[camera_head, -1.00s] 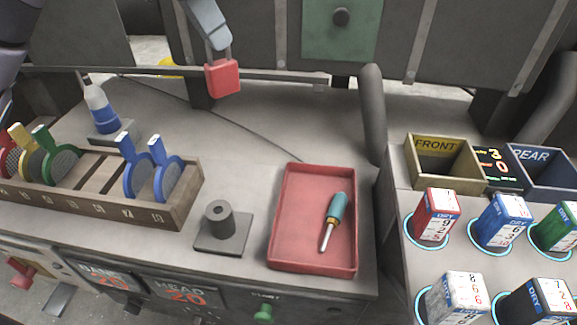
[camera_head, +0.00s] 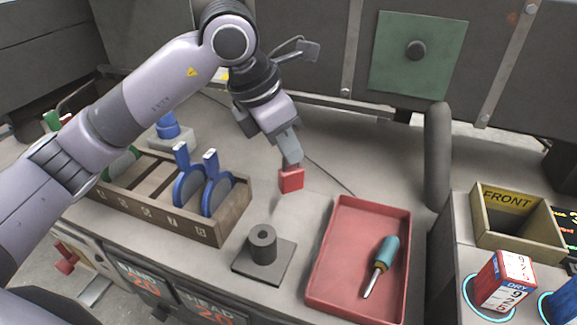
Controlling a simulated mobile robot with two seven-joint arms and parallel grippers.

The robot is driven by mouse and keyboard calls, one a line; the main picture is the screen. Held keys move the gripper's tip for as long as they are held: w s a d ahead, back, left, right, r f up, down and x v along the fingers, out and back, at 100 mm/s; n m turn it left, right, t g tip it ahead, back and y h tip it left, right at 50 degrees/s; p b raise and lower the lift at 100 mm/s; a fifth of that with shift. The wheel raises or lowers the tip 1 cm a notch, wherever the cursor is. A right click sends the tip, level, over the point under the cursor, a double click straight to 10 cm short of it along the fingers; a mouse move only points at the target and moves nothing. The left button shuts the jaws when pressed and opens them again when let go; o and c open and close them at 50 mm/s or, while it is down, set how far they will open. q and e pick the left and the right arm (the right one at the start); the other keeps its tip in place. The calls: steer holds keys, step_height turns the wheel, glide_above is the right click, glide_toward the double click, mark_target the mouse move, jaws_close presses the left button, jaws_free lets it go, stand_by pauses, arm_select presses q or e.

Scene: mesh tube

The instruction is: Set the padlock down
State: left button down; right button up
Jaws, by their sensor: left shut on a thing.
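The red padlock (camera_head: 291,180) is in the head view, at the middle of the grey bench. My left gripper (camera_head: 290,160) points down and is shut on the top of the padlock. The shackle is hidden between the fingers. The padlock seems to be at or a little above the bench top; I cannot tell whether it touches. It is behind and left of the red tray (camera_head: 316,280). My right gripper is not in view.
The tray holds a screwdriver (camera_head: 383,262). A dark post on a square base (camera_head: 263,247) stands in front of the padlock. A wooden rack (camera_head: 210,229) with blue-handled mesh discs (camera_head: 190,185) is at left. A dark upright post (camera_head: 437,155) and FRONT box (camera_head: 505,240) are at right.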

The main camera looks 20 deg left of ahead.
mark_target(288, 169)
arm_select(q)
steer(key=shift+f, duration=2.15)
steer(key=shift+f, duration=0.15)
steer(key=c, duration=1.3)
jaws_free()
steer(key=shift+r, duration=0.2)
steer(key=v, duration=1.2)
